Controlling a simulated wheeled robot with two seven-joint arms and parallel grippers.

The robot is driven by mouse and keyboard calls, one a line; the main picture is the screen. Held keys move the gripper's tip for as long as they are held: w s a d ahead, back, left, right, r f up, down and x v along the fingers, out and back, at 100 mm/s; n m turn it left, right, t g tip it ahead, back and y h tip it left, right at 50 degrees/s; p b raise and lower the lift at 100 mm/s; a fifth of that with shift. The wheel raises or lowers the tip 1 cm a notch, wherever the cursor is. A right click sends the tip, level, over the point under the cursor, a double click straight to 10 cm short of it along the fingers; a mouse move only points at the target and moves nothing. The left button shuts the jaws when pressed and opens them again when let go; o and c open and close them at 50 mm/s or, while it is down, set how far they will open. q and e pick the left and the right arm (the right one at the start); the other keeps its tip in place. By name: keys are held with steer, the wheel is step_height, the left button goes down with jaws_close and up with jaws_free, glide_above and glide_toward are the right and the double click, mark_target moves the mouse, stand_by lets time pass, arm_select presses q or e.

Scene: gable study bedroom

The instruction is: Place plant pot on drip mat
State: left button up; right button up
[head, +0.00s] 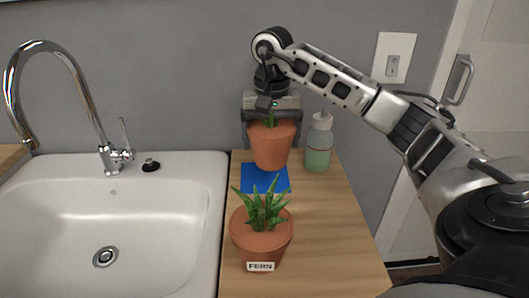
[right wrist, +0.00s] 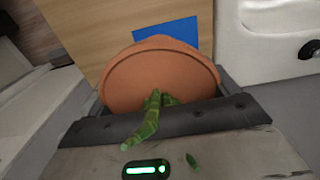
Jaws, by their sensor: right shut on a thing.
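A terracotta plant pot (head: 272,150) with a small green plant hangs in my right gripper (head: 271,115), which is shut on it from above. In the head view the pot is above the far part of the blue drip mat (head: 265,184); how high above it is hard to tell. The right wrist view shows the pot (right wrist: 160,75) close up, with a green stem by the gripper and part of the blue mat (right wrist: 176,32) beyond it. The pot hides part of the mat. My left gripper is not in view.
A second terracotta pot labelled FERN (head: 262,245) stands on the wooden counter (head: 335,255) in front of the mat. A bottle with green liquid (head: 319,145) stands right of the held pot. A white sink (head: 200,215) with a chrome tap (head: 105,150) is at left.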

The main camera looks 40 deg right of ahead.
mark_target(265, 131)
steer(key=w+f, duration=0.2)
steer(key=f, duration=0.1)
steer(key=shift+w+d, duration=0.25)
steer(key=shift+w, duration=0.15)
steer(key=shift+f+p, duration=0.4)
steer(key=shift+f, duration=1.1)
steer(key=shift+f, duration=0.15)
steer(key=o, duration=1.3)
steer(key=shift+s, duration=0.1)
step_height(265, 131, up, 12)
steer(key=shift+r, duration=0.1)
